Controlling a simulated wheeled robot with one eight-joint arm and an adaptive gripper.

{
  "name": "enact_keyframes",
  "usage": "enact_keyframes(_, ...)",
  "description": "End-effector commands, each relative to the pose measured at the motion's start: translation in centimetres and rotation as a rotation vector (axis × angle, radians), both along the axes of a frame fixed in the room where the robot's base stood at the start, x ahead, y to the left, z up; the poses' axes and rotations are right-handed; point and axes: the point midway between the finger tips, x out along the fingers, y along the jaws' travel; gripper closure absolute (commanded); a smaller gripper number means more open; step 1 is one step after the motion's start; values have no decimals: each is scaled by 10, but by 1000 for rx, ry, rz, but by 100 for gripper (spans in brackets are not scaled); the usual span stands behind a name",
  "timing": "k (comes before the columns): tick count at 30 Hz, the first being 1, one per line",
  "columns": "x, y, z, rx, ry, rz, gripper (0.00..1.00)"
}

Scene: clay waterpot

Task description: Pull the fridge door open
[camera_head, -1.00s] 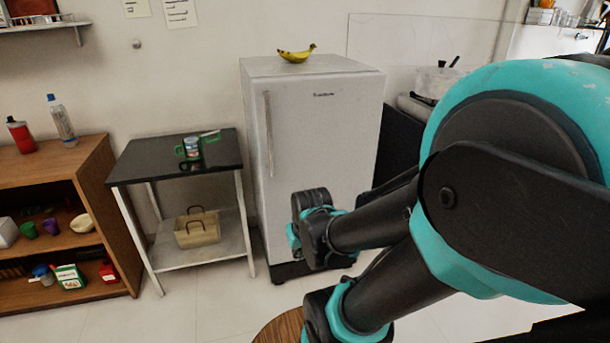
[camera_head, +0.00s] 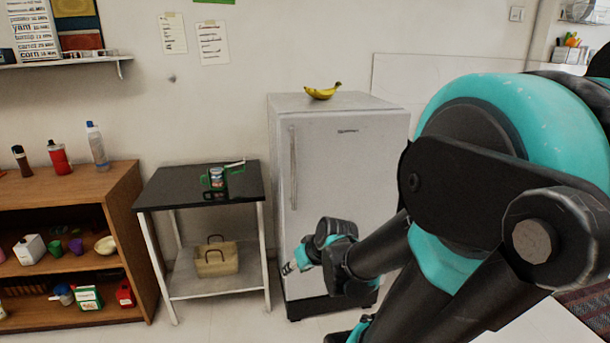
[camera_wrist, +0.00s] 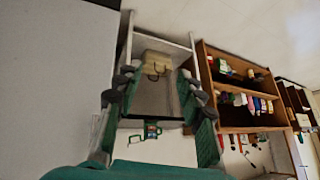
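The white fridge (camera_head: 345,190) stands against the wall, its door shut. Its long vertical handle (camera_head: 293,168) is at the left of the door front. My gripper (camera_head: 288,268) is in front of the lower door, below the handle and apart from it, with its tip pointing left in the picture. In the wrist view my gripper (camera_wrist: 157,85) has its two fingers spread with nothing held between them. A plain grey panel, which looks like the fridge (camera_wrist: 50,70), fills the left of that view; the handle cannot be made out there.
A black-topped table (camera_head: 160,190) stands left of the fridge, with a can and green items on top and a basket (camera_head: 216,262) below. A wooden shelf (camera_head: 125,190) with several items is further left. A banana (camera_head: 322,92) lies on the fridge.

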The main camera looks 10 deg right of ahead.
Motion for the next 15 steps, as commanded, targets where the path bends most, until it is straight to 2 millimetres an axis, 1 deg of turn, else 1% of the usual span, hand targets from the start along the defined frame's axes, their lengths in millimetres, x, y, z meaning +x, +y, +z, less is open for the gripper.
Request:
enact_keyframes(1, 21, 6, 13, 41, -73, 30, 61)
enact_keyframes(2, 33, 10, 22, 63, -125, 51, 61)
enact_keyframes(3, 50, 14, 35, 87, -195, 73, 61)
enact_keyframes(5, 73, 15, 55, 117, -303, 93, 61)
enact_keyframes(7, 100, 11, 79, 138, -431, 98, 61)
enact_keyframes(9, 124, 0, 103, 145, -556, 84, 61)
enact_keyframes(11, 143, -14, 123, 141, -657, 58, 61)
enact_keyframes(12, 154, -25, 134, 133, -717, 36, 61)
enact_keyframes(14, 168, -42, 149, 118, -795, -3, 61)
enact_keyframes(15, 176, -53, 157, 105, -838, -29, 61)
